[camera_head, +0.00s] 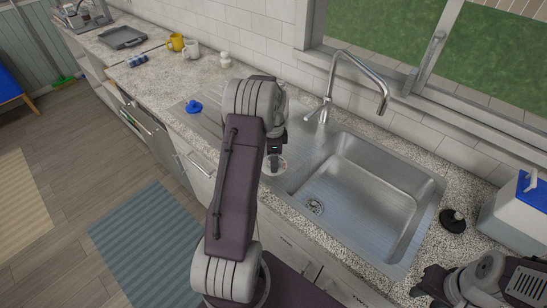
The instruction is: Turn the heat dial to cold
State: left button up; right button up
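I cannot make out a marked heat dial in the head view. A dark round piece with a raised knob (453,220) lies on the counter right of the sink; I cannot tell whether it is the dial. The tall metal faucet (345,85) stands behind the sink. My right gripper (424,283) is at the lower right, dark, with its fingers apart and nothing seen between them, in front of and below the knobbed piece. My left gripper (276,148) is over the counter left of the sink, partly behind its own arm; its fingers are unclear.
The steel sink (375,190) is empty. A small round item (274,165) is under my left gripper. A white box with a blue top (515,215) stands at right. A blue item (194,106), mugs (176,42) and a grey tray (123,37) are farther left.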

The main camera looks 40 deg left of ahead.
pick_arm(q)
jog(key=shift+a, duration=0.1)
jog(key=shift+c, duration=0.3)
pick_arm(e)
jog(key=shift+a, duration=0.1)
pick_arm(q)
jog(key=c, duration=0.5)
grip_shut()
